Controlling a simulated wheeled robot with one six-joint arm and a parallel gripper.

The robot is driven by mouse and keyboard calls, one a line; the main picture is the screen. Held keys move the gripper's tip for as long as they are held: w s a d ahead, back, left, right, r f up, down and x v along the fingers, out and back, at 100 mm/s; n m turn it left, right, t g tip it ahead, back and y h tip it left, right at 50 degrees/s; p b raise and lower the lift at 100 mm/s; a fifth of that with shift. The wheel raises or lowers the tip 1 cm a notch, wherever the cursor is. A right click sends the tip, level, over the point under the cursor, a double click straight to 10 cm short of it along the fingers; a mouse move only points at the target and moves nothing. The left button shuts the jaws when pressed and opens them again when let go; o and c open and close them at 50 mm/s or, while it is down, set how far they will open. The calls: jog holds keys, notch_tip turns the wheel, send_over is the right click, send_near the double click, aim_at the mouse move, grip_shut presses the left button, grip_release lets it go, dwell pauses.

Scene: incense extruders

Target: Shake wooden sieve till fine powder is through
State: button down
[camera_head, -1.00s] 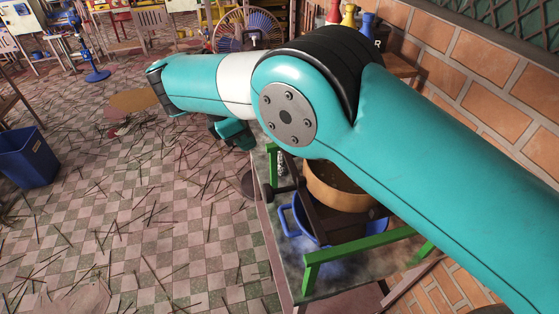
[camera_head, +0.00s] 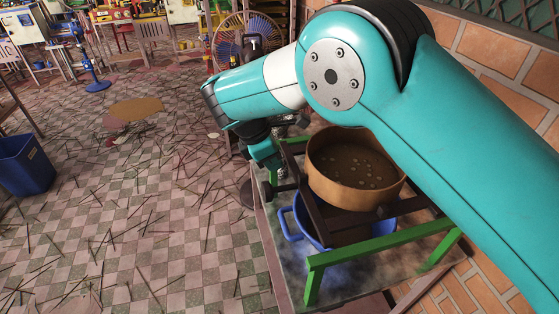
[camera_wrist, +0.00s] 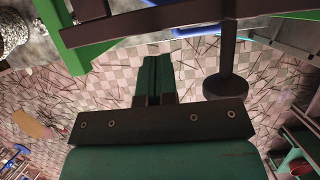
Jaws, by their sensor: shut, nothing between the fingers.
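The round wooden sieve (camera_head: 343,195) sits on dark rails of a green frame (camera_head: 385,246), beside my arm. Brown powder with several pale lumps shows inside it. A blue basin (camera_head: 293,224) stands under the frame, partly hidden by the rails and sieve. A dark handle bar with a round knob (camera_head: 250,192) sticks out left of the frame; the knob also shows in the wrist view (camera_wrist: 222,86). My gripper (camera_head: 278,170) is shut and empty, left of the sieve and close to the handle. In the wrist view its teal fingers (camera_wrist: 157,62) lie together, apart from the knob.
The frame stands on a table (camera_head: 262,240) dusted with pale powder. A brick wall (camera_head: 480,95) is close on the right. A fan (camera_head: 232,40) stands behind. Thin sticks litter the tiled floor on the left, with a blue bin (camera_head: 24,165) at the far left.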

jog(key=shift+w+d, duration=0.2)
jog(key=shift+d, duration=0.65)
jog(key=shift+w+d+p, duration=0.25)
jog(key=shift+d+p, duration=0.15)
jog(key=shift+d, duration=0.4)
jog(key=shift+w+d+p, duration=0.2)
jog(key=shift+d+p, duration=0.2)
jog(key=shift+d, duration=0.45)
jog(key=shift+w+d+p, duration=0.25)
jog(key=shift+d+p, duration=0.15)
jog(key=shift+d, duration=0.4)
jog(key=shift+f, duration=0.1)
